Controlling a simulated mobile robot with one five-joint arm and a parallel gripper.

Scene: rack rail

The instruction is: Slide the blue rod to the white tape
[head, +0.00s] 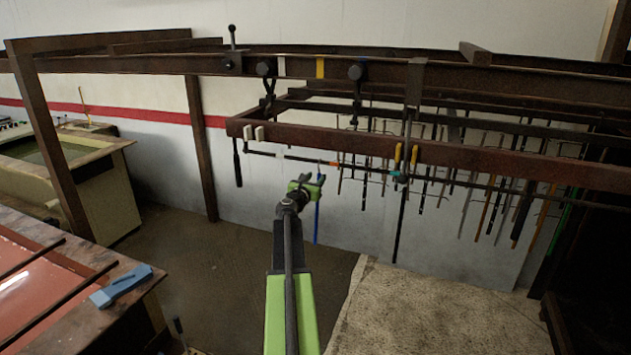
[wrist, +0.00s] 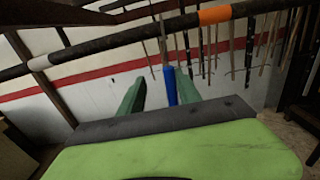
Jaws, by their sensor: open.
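The blue rod (head: 317,220) hangs upright below a dark rail (head: 305,159). In the wrist view the blue rod (wrist: 171,88) shows between my two green fingers, nearer the right one. My gripper (head: 313,181) is open just below the rail, and its fingers (wrist: 160,76) do not visibly clamp the rod. The white tape (head: 281,156) is a pale band on the rail, left of the blue rod. It also shows at the left of the wrist view (wrist: 39,62). The rod's lower end is hidden in the wrist view.
An orange band (head: 335,163) marks the rail right of the white tape. Several thin rods hang farther right. A rusty beam (head: 330,137) runs above the rail. A yellow band (head: 320,67) is on the upper beam. Open floor (head: 210,270) lies below left.

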